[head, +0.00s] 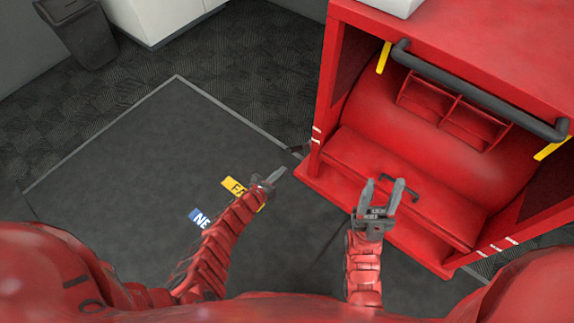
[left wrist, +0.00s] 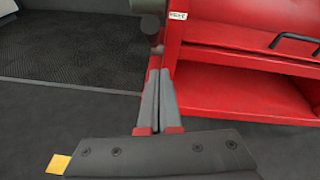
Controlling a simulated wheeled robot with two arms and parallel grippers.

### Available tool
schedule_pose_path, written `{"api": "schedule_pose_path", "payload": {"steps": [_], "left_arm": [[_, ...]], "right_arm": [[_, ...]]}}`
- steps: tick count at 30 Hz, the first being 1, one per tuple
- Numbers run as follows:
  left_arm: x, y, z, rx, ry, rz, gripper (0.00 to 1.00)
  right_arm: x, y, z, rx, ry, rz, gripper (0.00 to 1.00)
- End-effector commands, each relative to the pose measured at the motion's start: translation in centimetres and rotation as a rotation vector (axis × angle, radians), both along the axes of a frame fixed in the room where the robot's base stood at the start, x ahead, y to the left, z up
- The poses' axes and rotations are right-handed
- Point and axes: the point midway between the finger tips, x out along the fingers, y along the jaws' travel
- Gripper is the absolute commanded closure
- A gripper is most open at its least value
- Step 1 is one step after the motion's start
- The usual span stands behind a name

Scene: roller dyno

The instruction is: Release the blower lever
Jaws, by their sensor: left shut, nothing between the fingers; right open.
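The red blower cabinet (head: 330,60) stands at the right of the head view. A small dark lever (head: 297,149) sticks out at its lower left edge. In the left wrist view, a dark rounded lever end (left wrist: 151,26) shows just beyond the fingertips, beside the cabinet. My left gripper (head: 282,173) is shut and empty, a little short of the lever; its closed fingers also show in the left wrist view (left wrist: 160,75). I cannot tell whether they touch the lever. My right gripper (head: 384,184) is open and empty, in front of the cabinet's lower step.
A dark handle (head: 412,192) sits on the lower step by my right gripper. A thick black bar (head: 480,95) crosses the cabinet's upper front. A yellow label (head: 235,186) and a blue label (head: 196,217) lie near my left arm. The dark mat (head: 140,150) at left is clear.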

Motion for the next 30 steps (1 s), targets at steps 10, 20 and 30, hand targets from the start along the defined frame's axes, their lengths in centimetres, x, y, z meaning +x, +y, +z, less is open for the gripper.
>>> {"api": "schedule_pose_path", "payload": {"steps": [10, 20, 30], "left_arm": [[-3.6, 2.4, 1.8, 0.000, 0.004, 0.001, 1.00], [-5.1, 3.4, 2.6, 0.003, 0.003, 0.001, 1.00], [-5.1, 3.4, 2.6, 0.003, 0.003, 0.001, 1.00]], "right_arm": [[0.0, 0.0, 1.4, 0.000, 0.001, 0.000, 0.50], [0.0, 0.0, 1.6, 0.000, 0.001, 0.000, 0.50], [0.0, 0.0, 1.6, 0.000, 0.001, 0.000, 0.50]]}}
